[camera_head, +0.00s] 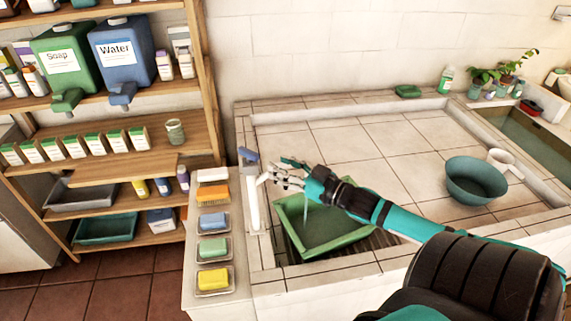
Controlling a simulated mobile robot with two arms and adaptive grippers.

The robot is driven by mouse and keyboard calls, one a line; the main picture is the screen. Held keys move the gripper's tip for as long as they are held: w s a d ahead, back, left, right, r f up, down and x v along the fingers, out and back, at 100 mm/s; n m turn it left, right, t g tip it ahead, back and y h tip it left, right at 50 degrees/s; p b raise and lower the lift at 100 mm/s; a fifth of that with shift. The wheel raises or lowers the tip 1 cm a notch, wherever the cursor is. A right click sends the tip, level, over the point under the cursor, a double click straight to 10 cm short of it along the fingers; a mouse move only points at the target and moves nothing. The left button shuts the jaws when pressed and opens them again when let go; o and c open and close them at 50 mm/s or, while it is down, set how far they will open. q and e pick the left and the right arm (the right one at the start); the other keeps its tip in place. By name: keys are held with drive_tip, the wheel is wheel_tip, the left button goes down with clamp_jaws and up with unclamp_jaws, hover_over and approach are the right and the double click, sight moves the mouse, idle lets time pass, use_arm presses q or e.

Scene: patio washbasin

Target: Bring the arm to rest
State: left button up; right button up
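My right arm (385,212) comes in from the lower right and reaches left over the washbasin counter. Its gripper (272,178) is above the left end of the counter, next to a white upright tap-like post (252,200) with a grey-blue top. The fingers are small and overlap the background, so I cannot tell whether they are open or touch the post. Below the forearm, a green tray (345,245) sits tilted in a dark slatted recess, partly hidden by the arm. My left gripper is out of view.
Soap dishes with coloured bars (213,250) line the ledge at left. A wooden shelf (105,170) with a Soap jug (62,62) and a Water jug (122,58) stands beyond. A teal bowl (476,183) and white mug (500,160) are right. The counter's middle tiles are clear.

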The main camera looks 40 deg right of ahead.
drive_tip(key=shift+s, duration=0.3)
idle(0.4)
